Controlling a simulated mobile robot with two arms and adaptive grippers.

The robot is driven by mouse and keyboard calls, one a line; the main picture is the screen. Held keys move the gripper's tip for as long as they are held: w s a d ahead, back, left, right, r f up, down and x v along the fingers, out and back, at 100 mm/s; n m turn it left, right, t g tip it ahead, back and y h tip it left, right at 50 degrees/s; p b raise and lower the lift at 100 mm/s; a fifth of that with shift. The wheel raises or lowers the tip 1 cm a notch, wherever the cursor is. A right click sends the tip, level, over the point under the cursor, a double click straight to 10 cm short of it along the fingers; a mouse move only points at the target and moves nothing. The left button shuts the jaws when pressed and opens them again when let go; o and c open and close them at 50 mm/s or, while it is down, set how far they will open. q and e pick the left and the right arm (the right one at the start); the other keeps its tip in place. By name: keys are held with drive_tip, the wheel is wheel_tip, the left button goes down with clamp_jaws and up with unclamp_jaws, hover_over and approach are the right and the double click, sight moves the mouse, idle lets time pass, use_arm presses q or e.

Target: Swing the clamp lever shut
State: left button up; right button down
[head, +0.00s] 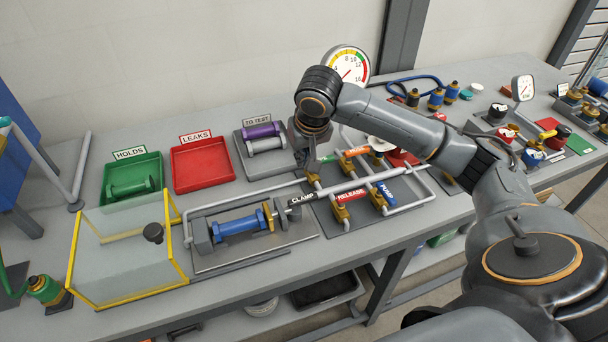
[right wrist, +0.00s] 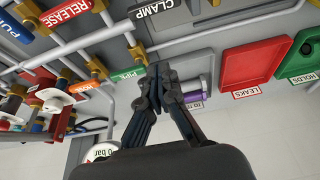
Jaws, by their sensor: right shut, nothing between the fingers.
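The clamp fixture (head: 203,238) sits on a grey plate on the bench in the head view, with a blue cylinder (head: 240,225) lying in it. A black CLAMP label (head: 302,198) is at the fixture's right end; the label also shows at the top of the right wrist view (right wrist: 158,8). I cannot clearly separate the lever from the parts and pipes around it. My right gripper (head: 312,178) points down just behind the CLAMP label, near the pipes. Its fingers (right wrist: 158,72) are together and empty. My left gripper is not in view.
A red RELEASE handle (head: 350,195) and a blue PUMP handle (head: 388,194) stand close on the right. A clear yellow-edged guard (head: 120,270) is at the left. Green (head: 150,163) and red (head: 203,180) trays and a TO TEST tray (head: 243,158) stand behind.

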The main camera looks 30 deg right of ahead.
sight(303, 202)
drive_tip(key=p+x, duration=0.1)
drive_tip(key=x, duration=0.9)
drive_tip(key=shift+s, duration=0.1)
drive_tip(key=s, duration=0.1)
drive_tip(key=s+p, duration=0.1)
drive_tip(key=s, duration=0.1)
drive_tip(key=shift+s+a+r+p, duration=0.25)
drive_tip(key=shift+a+p, duration=0.1)
drive_tip(key=shift+s, duration=0.35)
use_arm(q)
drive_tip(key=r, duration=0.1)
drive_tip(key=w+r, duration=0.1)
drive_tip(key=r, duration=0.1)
use_arm(e)
drive_tip(key=shift+a+f, duration=0.1)
drive_tip(key=shift+w, duration=0.15)
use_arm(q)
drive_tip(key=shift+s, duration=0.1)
